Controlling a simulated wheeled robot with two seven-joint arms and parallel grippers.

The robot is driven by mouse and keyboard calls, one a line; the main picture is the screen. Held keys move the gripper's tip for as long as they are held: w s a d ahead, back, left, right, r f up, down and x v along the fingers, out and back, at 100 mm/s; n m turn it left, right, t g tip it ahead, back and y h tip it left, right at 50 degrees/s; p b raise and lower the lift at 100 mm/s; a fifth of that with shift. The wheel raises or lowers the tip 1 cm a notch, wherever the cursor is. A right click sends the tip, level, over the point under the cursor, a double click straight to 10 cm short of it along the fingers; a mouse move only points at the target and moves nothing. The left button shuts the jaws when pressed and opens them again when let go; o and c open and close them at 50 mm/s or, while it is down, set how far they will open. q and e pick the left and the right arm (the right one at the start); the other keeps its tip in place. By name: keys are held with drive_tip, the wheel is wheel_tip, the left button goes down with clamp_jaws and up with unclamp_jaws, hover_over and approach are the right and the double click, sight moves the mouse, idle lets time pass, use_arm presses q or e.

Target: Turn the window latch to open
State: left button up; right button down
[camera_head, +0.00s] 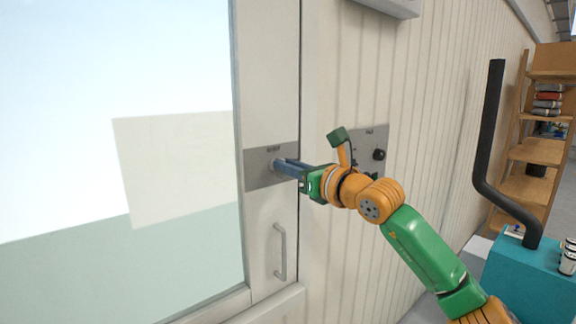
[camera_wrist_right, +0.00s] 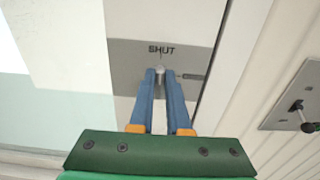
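The window latch shows in the right wrist view as a small grey stub (camera_wrist_right: 160,70) between my fingertips. It sits on a grey metal plate (camera_head: 257,180) on the white window frame. The plate is marked SHUT (camera_wrist_right: 161,49) just above the stub, with a smaller, unreadable mark to its right. My right gripper (camera_head: 279,167) reaches the plate from the right. Its two blue fingers lie on either side of the stub, which fills the narrow gap at the tips. The fingers hide most of the latch in the head view. My left gripper is out of view.
A bar handle (camera_head: 281,251) is below the plate. A second wall plate with a dark knob (camera_head: 379,155) is close to my right wrist. A black pipe (camera_head: 490,150), a teal box (camera_head: 528,283) and wooden shelves (camera_head: 530,152) stand at the right.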

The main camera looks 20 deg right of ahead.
drive_tip(key=m+b, duration=0.3)
drive_tip(key=m, duration=0.3)
drive_tip(key=m+b, duration=0.3)
drive_tip(key=m, duration=0.2)
drive_tip(key=d+f+m+b, duration=0.1)
drive_tip(key=m+b, duration=0.2)
drive_tip(key=m, duration=0.3)
drive_tip(key=shift+w+m, duration=0.2)
drive_tip(key=shift+m, duration=0.4)
idle(0.4)
drive_tip(key=c, duration=0.9)
unclamp_jaws()
